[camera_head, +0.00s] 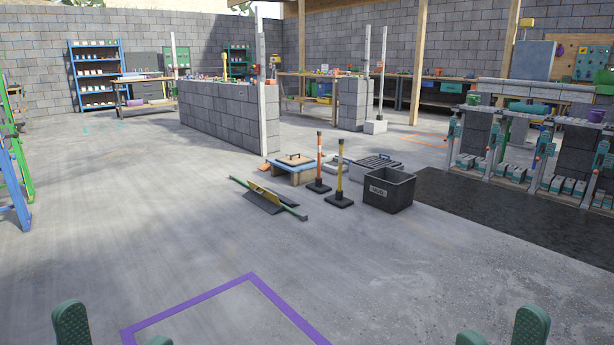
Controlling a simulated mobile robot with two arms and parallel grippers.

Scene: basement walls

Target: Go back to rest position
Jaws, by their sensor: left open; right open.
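My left gripper (115,332) shows at the bottom left edge, with two green fingertips spread apart and nothing seen between them. My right gripper (502,330) shows at the bottom right edge, also with its green fingertips apart and empty. Both point out over the bare concrete floor. The rest of both arms is out of view below the frame.
A purple line (195,305) marks the floor ahead. A block wall (220,115) stands behind. Open floor lies left.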

